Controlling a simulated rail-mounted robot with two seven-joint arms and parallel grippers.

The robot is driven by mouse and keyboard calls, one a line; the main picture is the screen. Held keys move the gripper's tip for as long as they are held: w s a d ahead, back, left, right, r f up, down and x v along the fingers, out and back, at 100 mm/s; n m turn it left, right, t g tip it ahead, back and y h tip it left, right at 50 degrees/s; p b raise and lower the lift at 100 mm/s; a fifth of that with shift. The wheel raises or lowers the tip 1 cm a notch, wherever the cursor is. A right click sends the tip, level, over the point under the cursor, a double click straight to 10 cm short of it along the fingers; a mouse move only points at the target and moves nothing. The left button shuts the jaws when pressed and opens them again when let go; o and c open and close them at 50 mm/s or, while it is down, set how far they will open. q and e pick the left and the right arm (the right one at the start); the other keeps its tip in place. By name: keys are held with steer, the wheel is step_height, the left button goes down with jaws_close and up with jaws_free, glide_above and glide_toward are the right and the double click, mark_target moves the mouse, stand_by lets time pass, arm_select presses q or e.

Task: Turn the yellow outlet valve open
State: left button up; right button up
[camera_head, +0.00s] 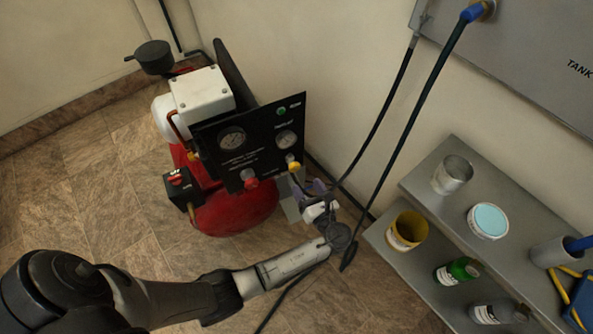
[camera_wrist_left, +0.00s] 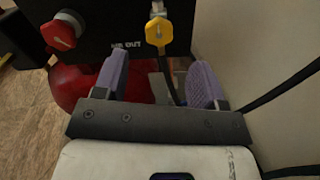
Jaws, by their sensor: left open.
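The yellow outlet valve (camera_head: 294,166) sits low on the right side of the black gauge panel (camera_head: 236,147) of the red compressor. It also shows in the left wrist view (camera_wrist_left: 159,32), top centre, below a metal fitting. My left gripper (camera_head: 306,184) is just below and right of the valve in the head view. In the left wrist view its two purple fingers (camera_wrist_left: 160,82) are spread with a clear gap. The valve lies beyond the fingertips, between their lines, and nothing is held. My right gripper is not in view.
A red knob (camera_head: 251,183) sits left of the valve on the same panel. A dark hose (camera_wrist_left: 164,75) hangs below the valve. The wall is close on the right. A grey shelf (camera_head: 418,188) with cans and bottles stands at right.

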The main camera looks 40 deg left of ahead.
mark_target(296, 168)
arm_select(q)
steer(key=b+x, duration=0.2)
steer(key=x, duration=0.4)
steer(key=shift+x, duration=0.95)
steer(key=shift+c, duration=0.4)
